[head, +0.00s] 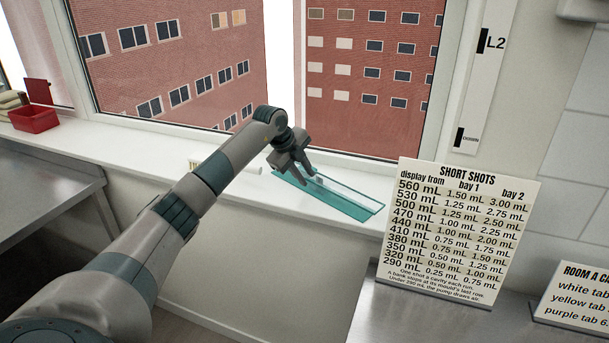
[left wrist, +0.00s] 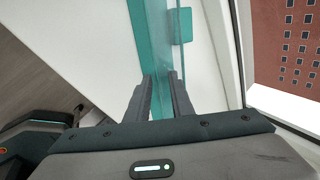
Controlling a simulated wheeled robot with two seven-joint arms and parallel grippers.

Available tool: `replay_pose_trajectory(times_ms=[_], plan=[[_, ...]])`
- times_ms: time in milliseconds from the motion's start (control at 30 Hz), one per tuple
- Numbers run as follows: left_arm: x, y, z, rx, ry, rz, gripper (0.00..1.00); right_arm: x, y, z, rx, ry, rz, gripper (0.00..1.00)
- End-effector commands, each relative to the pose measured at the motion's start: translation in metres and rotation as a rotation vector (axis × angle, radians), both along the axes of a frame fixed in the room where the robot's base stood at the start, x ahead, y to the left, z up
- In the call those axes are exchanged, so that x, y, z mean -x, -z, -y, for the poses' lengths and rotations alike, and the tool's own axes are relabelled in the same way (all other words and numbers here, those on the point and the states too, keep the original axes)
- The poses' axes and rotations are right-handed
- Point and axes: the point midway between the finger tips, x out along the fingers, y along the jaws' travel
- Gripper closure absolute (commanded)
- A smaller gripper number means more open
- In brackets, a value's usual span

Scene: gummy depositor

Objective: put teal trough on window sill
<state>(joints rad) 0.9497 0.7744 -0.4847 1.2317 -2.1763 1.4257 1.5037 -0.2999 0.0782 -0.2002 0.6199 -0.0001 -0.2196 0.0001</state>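The teal trough (head: 335,196) is a long, see-through tray lying on the white window sill (head: 225,156), slanting down to the right, its right end close to the sill's front edge. My left gripper (head: 305,176) is over the trough's left end, pointing down. In the left wrist view, the two fingers (left wrist: 160,82) stand apart on either side of the trough's near wall (left wrist: 148,40). A gap shows between the fingertips, and I see no firm grip. The fingers hide part of the trough's left end. My right gripper is not in view.
A red bin (head: 34,118) stands at the sill's far left. The window glass rises behind the trough. A "SHORT SHOTS" sign (head: 457,230) stands at the right on a metal counter (head: 400,318). Another metal counter (head: 45,190) is at the left.

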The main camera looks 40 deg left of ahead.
Motion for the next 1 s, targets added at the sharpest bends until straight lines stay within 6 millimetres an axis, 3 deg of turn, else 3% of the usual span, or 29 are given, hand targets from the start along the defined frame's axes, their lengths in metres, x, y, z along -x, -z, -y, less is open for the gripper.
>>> replay_pose_trajectory(times_ms=[267, 500, 633, 800, 1000], plan=[[0.012, -0.022, -0.003, -0.001, 0.001, 0.004, 0.79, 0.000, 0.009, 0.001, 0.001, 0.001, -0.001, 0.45], [0.032, -0.058, -0.007, -0.002, -0.001, 0.004, 0.79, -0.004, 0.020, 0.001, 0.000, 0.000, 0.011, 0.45], [0.043, -0.077, -0.009, -0.002, 0.001, 0.004, 0.79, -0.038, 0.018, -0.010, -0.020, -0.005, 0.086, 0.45], [0.053, -0.096, -0.010, 0.000, 0.000, 0.002, 0.79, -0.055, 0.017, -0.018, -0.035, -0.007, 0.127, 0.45], [0.058, -0.105, -0.011, 0.000, 0.000, 0.002, 0.79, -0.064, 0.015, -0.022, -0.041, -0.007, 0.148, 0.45]])
